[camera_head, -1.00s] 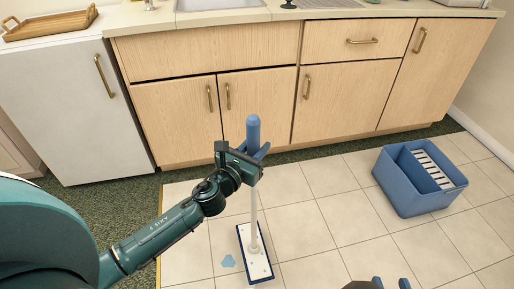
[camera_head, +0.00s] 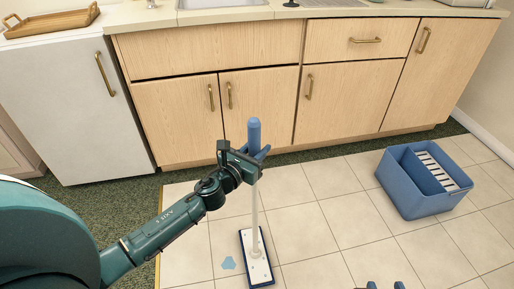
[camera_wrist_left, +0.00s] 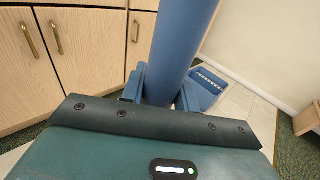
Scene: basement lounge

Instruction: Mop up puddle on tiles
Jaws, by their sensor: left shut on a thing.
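A mop with a blue grip (camera_head: 254,134), a white pole and a flat white and blue head (camera_head: 257,258) stands upright on the tiles. My left gripper (camera_head: 258,153) is shut on the blue grip, which also shows between its fingers in the left wrist view (camera_wrist_left: 182,45). A small light-blue puddle (camera_head: 228,263) lies on the tiles just left of the mop head, apart from it. My right gripper (camera_head: 385,285) shows only as blue fingertips at the bottom edge, with a gap between them.
A blue bucket (camera_head: 408,198) with a white slatted insert stands on the tiles at the right. Wooden cabinets (camera_head: 262,105) and a white fridge (camera_head: 70,115) line the back. Green carpet (camera_head: 120,205) borders the tiles. The tiles between mop and bucket are clear.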

